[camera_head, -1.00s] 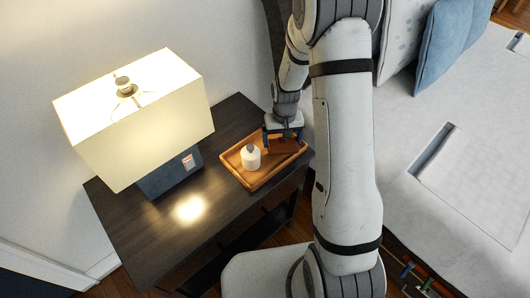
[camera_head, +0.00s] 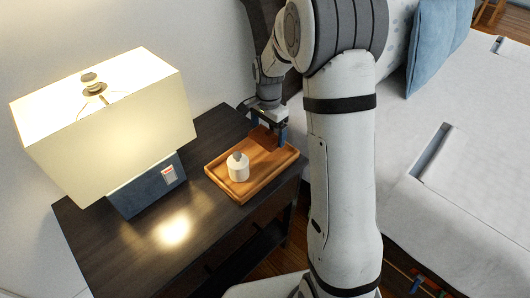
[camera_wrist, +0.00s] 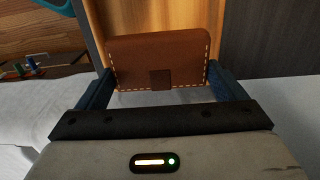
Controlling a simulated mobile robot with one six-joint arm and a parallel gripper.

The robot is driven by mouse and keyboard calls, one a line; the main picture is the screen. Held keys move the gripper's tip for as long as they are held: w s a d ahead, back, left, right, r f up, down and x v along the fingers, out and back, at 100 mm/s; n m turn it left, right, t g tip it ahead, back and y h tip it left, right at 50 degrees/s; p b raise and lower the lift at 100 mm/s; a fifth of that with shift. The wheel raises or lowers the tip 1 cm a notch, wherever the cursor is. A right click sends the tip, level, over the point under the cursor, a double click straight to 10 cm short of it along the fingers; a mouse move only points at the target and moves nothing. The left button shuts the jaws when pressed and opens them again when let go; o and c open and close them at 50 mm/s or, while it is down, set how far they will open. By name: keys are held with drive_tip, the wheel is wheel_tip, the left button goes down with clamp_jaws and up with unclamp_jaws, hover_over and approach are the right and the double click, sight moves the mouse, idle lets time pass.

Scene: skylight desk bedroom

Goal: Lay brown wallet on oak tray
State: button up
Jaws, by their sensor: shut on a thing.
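The brown wallet (camera_head: 264,138) is in my gripper (camera_head: 268,132), at the back right part of the oak tray (camera_head: 262,187). In the wrist view the wallet (camera_wrist: 158,52) has pale stitching and a small clasp tab, and the blue fingers of my gripper (camera_wrist: 160,82) close on its two sides. The wood of the tray (camera_wrist: 150,14) shows behind it. I cannot tell whether the wallet touches the tray floor.
A white lidded jar (camera_head: 238,169) stands in the tray's left part. The tray lies on a dark side table (camera_head: 205,228). A lit lamp (camera_head: 105,125) stands to the left. A bed (camera_head: 445,160) with a blue pillow (camera_head: 438,45) is on the right.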

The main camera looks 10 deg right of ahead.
sight(268, 144)
drive_tip(key=shift+f, duration=3.05)
drive_tip(key=shift+b, duration=0.3)
drive_tip(key=shift+f, duration=0.15)
drive_tip(key=o, duration=0.7)
